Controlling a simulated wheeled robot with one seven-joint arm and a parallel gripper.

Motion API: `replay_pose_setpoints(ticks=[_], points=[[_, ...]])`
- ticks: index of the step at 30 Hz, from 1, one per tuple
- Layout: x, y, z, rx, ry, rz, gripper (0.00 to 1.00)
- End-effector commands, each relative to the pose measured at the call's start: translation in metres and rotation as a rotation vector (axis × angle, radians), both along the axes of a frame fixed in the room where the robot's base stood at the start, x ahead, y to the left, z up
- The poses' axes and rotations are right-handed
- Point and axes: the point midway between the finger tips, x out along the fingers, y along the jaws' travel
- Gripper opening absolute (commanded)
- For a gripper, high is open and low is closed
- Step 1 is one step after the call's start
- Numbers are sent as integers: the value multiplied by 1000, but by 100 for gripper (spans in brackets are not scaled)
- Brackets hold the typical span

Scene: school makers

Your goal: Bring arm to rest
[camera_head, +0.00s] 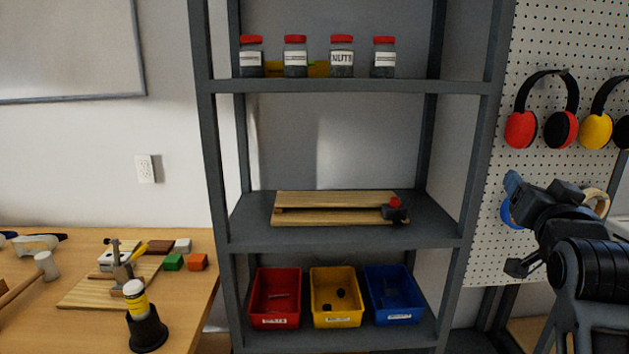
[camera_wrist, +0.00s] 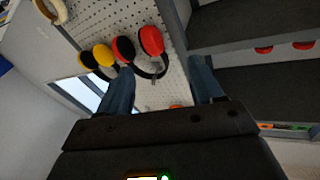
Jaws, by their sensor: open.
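My arm reaches in from the right edge of the head view, and my gripper (camera_head: 513,190) is in front of the pegboard, right of the shelf rack. In the wrist view my gripper (camera_wrist: 162,84) has its two blue-grey fingers well apart. Nothing is held between them. The pegboard with hanging ear defenders shows beyond the fingers. Part of the gripper is hidden behind the wrist in the head view.
A grey shelf rack (camera_head: 345,242) holds jars, a wooden board piece (camera_head: 330,200) and red, yellow and blue bins. Red ear defenders (camera_head: 521,130) and yellow ones (camera_head: 595,131) hang on the pegboard (camera_head: 490,250). A workbench (camera_head: 190,310) with tools stands left.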

Motion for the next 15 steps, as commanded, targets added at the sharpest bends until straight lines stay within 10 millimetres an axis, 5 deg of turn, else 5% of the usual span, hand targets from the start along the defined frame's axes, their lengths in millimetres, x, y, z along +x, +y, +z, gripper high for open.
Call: replay_pose_setpoints(ticks=[1, 6, 15], points=[[-12, 5, -25, -22, 24, 11, 66], [-54, 23, -88, -89, 75, 53, 66], [-148, 55, -177, -176, 160, 139, 66]])
